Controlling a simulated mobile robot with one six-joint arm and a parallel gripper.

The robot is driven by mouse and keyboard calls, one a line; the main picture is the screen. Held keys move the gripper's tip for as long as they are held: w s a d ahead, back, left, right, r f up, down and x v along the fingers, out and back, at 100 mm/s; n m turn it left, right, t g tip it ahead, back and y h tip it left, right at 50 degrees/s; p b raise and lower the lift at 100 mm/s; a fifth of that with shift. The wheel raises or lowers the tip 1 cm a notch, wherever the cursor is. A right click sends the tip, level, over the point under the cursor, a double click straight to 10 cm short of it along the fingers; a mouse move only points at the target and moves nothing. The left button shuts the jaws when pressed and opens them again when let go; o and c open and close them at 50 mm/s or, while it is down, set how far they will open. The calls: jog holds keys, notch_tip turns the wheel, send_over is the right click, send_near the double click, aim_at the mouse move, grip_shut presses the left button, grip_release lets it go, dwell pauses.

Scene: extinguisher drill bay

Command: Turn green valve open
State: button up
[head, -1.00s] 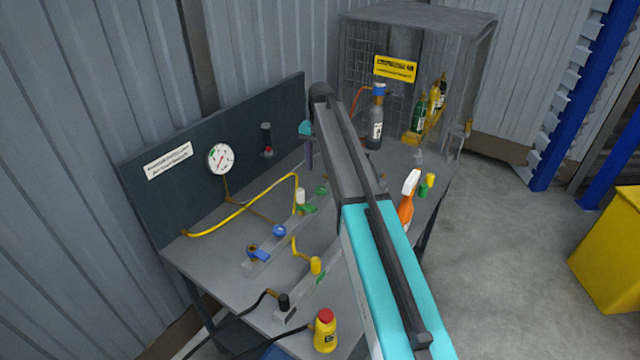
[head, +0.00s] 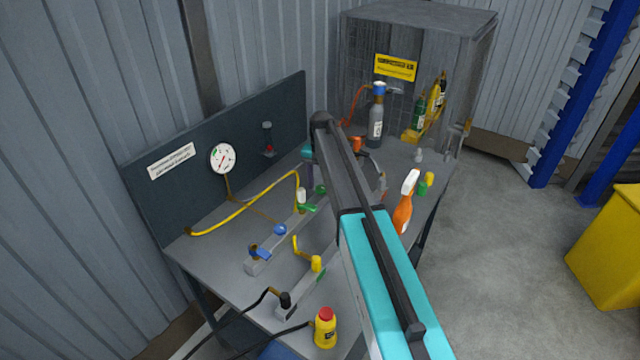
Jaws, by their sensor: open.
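The green valve (head: 308,208) is a small green lever on the grey pipe rail on the bench, left of my arm. Its lever lies slantwise, and a white-capped fitting (head: 301,195) stands just behind it. A round green knob (head: 321,190) is close by at its right. My gripper (head: 308,170) shows only in part, beyond and above the green valve, apart from it in the picture. My forearm hides most of it. I see nothing held in it.
A blue valve (head: 260,253) sits on the same rail. A yellow pipe (head: 245,210) bends over the bench near the gauge (head: 223,158). A wire cage (head: 420,15) is behind.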

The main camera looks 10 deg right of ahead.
jog(key=c, duration=0.9)
jog(key=shift+a, duration=0.2)
jog(key=shift+c, duration=0.7)
jog(key=shift+d, duration=0.1)
